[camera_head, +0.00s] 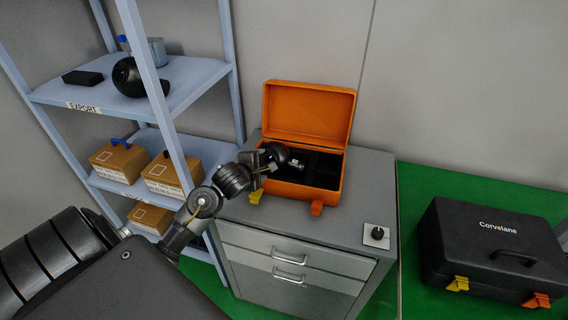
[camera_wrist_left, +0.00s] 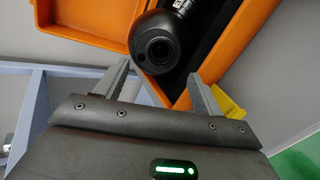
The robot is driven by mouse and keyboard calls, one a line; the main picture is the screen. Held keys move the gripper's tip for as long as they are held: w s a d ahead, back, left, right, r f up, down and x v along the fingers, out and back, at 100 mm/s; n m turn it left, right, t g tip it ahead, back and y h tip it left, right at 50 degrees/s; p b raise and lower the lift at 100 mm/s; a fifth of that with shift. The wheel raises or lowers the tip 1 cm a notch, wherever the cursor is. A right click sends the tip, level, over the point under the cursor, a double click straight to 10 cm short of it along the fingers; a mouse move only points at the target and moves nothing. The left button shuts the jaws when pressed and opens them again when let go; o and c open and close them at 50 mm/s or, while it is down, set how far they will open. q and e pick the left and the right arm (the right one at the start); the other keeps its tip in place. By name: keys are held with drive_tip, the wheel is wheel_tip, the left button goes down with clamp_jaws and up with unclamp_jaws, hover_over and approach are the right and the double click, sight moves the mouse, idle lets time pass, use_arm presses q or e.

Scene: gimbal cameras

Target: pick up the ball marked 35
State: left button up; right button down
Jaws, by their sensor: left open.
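A black ball-shaped gimbal camera (camera_head: 277,151) sits in the open orange case (camera_head: 311,109), on its left side. In the left wrist view the ball (camera_wrist_left: 161,40) shows its round lens, with a pale marked part behind it; I cannot read a 35. My left gripper (camera_head: 260,160) is at the case's left front, close to the ball. In the left wrist view my left gripper (camera_wrist_left: 160,76) is open, with a finger to either side of the ball's near part. I cannot tell whether they touch it. My right gripper is not in view.
The case stands on a grey drawer cabinet (camera_head: 352,208), beside a small black knob on a white plate (camera_head: 376,235). Another black ball camera (camera_head: 128,77) is on the blue shelf at left, above cardboard boxes (camera_head: 119,161). A closed black case (camera_head: 493,246) lies at right on green.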

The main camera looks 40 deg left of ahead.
sight(269, 160)
use_arm(q)
drive_tip(key=x, duration=0.5)
drive_tip(key=shift+w+d, duration=0.1)
drive_tip(key=shift+d, duration=0.1)
clamp_jaws()
